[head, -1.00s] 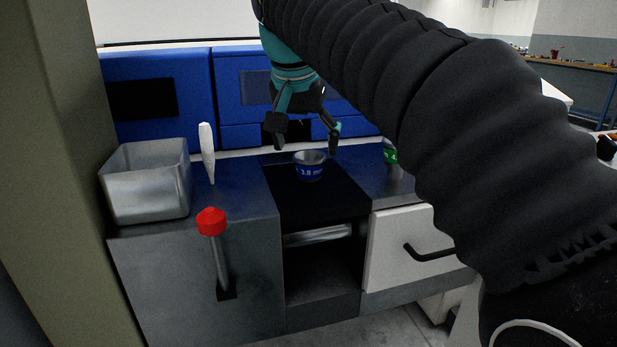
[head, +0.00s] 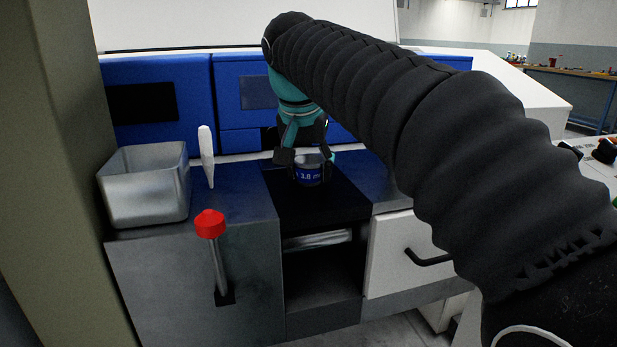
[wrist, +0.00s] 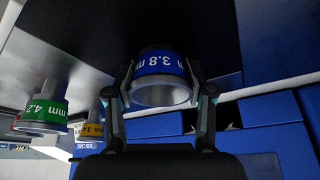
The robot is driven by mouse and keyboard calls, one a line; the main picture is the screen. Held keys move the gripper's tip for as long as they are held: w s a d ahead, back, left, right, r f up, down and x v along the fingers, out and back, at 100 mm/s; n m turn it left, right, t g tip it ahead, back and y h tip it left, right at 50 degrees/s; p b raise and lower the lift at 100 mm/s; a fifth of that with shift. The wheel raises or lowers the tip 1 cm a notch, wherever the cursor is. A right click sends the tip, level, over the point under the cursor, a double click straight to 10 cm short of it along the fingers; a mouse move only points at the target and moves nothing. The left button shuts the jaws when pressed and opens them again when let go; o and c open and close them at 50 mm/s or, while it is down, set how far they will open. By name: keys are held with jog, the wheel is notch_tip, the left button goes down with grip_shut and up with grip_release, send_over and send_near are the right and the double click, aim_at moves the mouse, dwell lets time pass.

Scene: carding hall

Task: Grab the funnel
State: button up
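The funnel (head: 308,174) is a small metal cup with a blue band marked 3.8 mm. It stands upright on the dark inset plate of the machine top. My gripper (head: 308,160) is over it from behind, with one finger on each side. In the wrist view the funnel (wrist: 160,64) sits between the two fingertips (wrist: 161,75), and both fingers lie close against its sides. No clear gap shows there. The far side of the funnel is hidden.
A green-banded 4.2 mm cup (wrist: 41,112) and a yellow-banded cup (wrist: 90,130) stand to one side in the wrist view. A metal bin (head: 146,195), a white upright handle (head: 206,158) and a red-knobbed lever (head: 210,224) are on the left. Blue panels (head: 159,105) rise behind.

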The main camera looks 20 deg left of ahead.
jog(key=shift+c, duration=1)
